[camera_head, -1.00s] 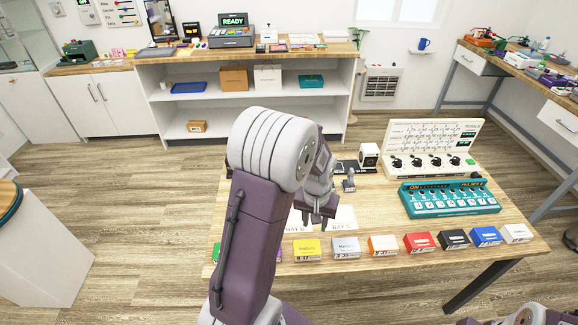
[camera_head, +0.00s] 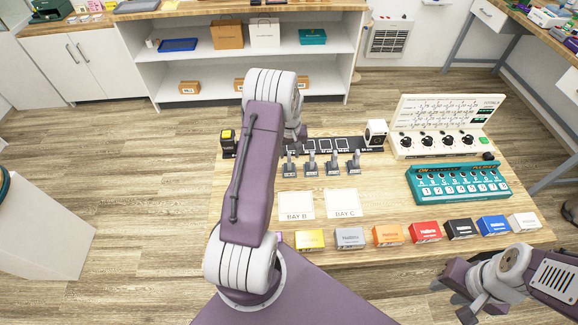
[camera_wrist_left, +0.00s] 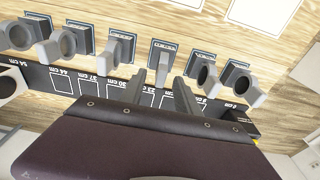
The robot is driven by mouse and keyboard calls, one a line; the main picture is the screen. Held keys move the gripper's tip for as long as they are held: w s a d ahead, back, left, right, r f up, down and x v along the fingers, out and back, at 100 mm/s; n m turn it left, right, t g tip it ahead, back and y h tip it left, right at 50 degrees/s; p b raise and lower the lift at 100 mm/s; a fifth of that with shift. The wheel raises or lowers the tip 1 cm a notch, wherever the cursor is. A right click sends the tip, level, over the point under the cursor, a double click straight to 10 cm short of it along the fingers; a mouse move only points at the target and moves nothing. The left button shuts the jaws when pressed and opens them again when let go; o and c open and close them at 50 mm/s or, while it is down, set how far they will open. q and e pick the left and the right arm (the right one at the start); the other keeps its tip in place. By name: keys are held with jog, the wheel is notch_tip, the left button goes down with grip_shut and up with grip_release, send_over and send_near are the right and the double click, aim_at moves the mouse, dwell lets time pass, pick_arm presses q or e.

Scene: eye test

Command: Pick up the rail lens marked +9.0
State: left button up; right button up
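Several rail lenses, dark rings with grey tabs, stand in a row in front of the black rail (camera_head: 372,142); it also shows in the left wrist view (camera_wrist_left: 62,107). Four lenses show in the head view, one being the rightmost lens (camera_head: 355,162). Their labels are too small to read, so I cannot tell which is +9.0. In the left wrist view my left gripper (camera_wrist_left: 161,88) is open; one lens's grey tab (camera_wrist_left: 161,70) appears between its fingertips, with no visible contact. My arm hides this gripper in the head view. My right gripper (camera_head: 454,300) appears open and empty at lower right.
White cards marked BAY B (camera_head: 296,205) and BAY C (camera_head: 342,203) lie before the lenses. Coloured boxes, including a red box (camera_head: 425,232), line the table's front edge. A teal keyed device (camera_head: 458,183) and a cream dial panel (camera_head: 440,140) stand right.

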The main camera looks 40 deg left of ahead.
aim_at(289, 160)
pick_arm(q)
notch_tip(289, 160, down, 4)
jog(key=shift+s+f+p, duration=0.1)
jog(key=shift+f+p, duration=0.1)
jog(key=shift+p, duration=0.25)
jog(key=shift+w+a+f, duration=0.15)
jog(key=shift+w+f, duration=0.05)
jog(key=shift+f, duration=0.05)
jog(key=shift+r, duration=0.1)
grip_shut()
